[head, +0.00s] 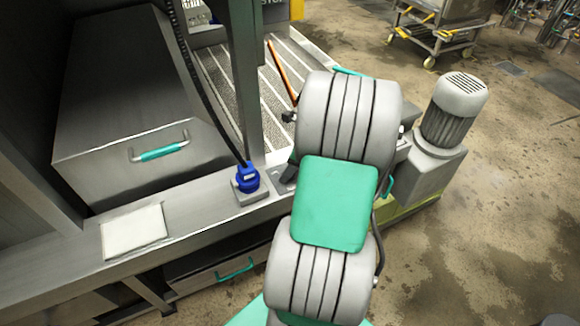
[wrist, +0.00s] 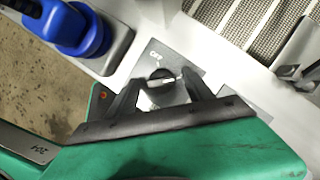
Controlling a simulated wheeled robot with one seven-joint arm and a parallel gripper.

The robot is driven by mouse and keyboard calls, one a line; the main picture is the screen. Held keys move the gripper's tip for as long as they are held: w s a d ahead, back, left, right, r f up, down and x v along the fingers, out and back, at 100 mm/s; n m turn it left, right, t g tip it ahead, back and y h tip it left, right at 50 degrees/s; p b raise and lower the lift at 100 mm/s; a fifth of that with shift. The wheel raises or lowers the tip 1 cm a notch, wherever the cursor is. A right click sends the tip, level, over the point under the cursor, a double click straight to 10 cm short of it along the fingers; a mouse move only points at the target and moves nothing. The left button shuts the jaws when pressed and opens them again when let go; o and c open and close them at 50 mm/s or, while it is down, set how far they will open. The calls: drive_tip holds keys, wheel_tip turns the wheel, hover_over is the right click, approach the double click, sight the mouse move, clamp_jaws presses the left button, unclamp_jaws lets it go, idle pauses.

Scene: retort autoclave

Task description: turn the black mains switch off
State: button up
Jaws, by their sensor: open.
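The black mains switch (wrist: 160,74) is a small round knob on a grey plate (wrist: 186,62) in the wrist view. A pale mark shows on the knob, and small white lettering that seems to read OFF is beside it. My gripper (wrist: 163,77) is open, with one dark finger on each side of the knob. Whether either finger touches it I cannot tell. In the head view my arm hides the switch and the gripper.
A blue plug with a black cable (head: 247,178) sits left of my arm; its blue body is close by in the wrist view (wrist: 82,28). A grey motor (head: 452,112) stands to the right. A white pad (head: 134,231) lies on the front ledge.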

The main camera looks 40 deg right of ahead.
drive_tip(key=shift+c, duration=0.3)
clamp_jaws()
idle(0.4)
